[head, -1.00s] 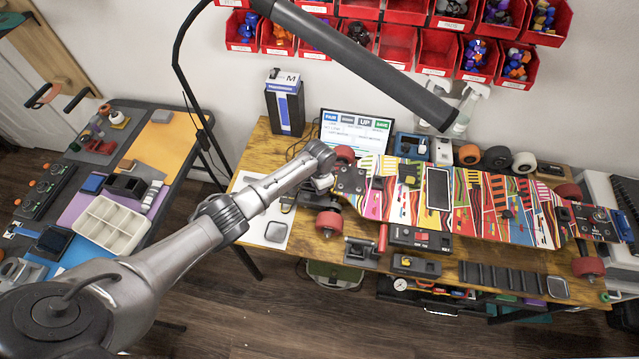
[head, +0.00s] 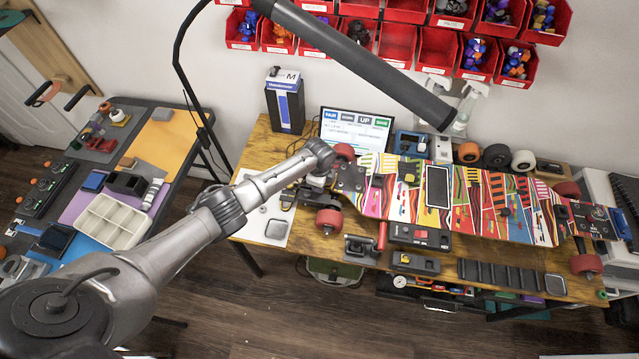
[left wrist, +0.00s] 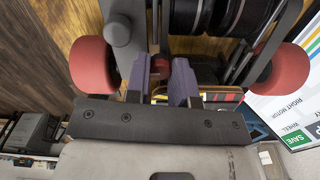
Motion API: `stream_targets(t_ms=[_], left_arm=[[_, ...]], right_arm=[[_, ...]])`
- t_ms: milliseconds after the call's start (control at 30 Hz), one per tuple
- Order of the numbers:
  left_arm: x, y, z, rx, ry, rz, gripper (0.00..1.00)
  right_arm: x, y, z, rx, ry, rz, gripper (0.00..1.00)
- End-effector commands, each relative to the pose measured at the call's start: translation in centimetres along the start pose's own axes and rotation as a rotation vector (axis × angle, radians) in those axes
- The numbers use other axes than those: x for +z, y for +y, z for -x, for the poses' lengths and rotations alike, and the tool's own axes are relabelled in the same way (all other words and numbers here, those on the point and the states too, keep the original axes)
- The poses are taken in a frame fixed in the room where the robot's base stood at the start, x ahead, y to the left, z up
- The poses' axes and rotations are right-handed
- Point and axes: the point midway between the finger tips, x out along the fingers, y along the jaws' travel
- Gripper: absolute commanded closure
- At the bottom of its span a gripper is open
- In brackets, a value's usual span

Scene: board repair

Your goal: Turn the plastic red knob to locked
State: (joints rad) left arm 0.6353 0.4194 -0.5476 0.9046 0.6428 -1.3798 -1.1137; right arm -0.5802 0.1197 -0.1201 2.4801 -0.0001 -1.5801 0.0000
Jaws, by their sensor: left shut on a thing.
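My left gripper (left wrist: 162,78) shows in the left wrist view with its two dark, purplish fingers close around a small red part, the red knob (left wrist: 162,62). The knob is mostly hidden between the fingers, so its turned position cannot be read. In the head view my left arm reaches to the left end of the colourful skateboard (head: 470,200), and my wrist hides the knob and the fingertips there. My right gripper is not in view.
Red wheels (left wrist: 93,65) flank my left gripper, with dark cylinders (left wrist: 205,15) beyond the fingers. A screen (head: 355,131) stands behind the board on the wooden bench (head: 262,150). A side table holds a cream sectioned tray (head: 85,228). Red bins hang above.

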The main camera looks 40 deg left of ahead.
Motion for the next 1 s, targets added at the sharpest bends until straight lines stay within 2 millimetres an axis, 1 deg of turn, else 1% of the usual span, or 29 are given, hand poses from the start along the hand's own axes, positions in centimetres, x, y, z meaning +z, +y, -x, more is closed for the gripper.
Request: stream_targets(t_ms=[300,833,867,933,967,1000], left_arm=[[-0.14,-0.06,0.15,-0.001,0.003,-0.100,1.00],[-0.15,-0.06,0.18,-0.001,0.003,-0.117,1.00],[-0.15,-0.06,0.18,-0.001,0.003,-0.117,0.76],[-0.13,-0.05,0.16,-0.001,0.002,-0.117,0.69],[-0.12,-0.05,0.15,-0.001,0.002,-0.117,0.67],[-0.11,-0.04,0.13,-0.001,0.002,-0.116,0.67]], right_arm=[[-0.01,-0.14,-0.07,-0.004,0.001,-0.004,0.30],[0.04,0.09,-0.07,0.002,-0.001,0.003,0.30],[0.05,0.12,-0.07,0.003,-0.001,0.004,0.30],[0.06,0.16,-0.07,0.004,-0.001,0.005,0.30],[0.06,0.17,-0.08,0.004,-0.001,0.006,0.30],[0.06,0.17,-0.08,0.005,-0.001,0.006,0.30]])
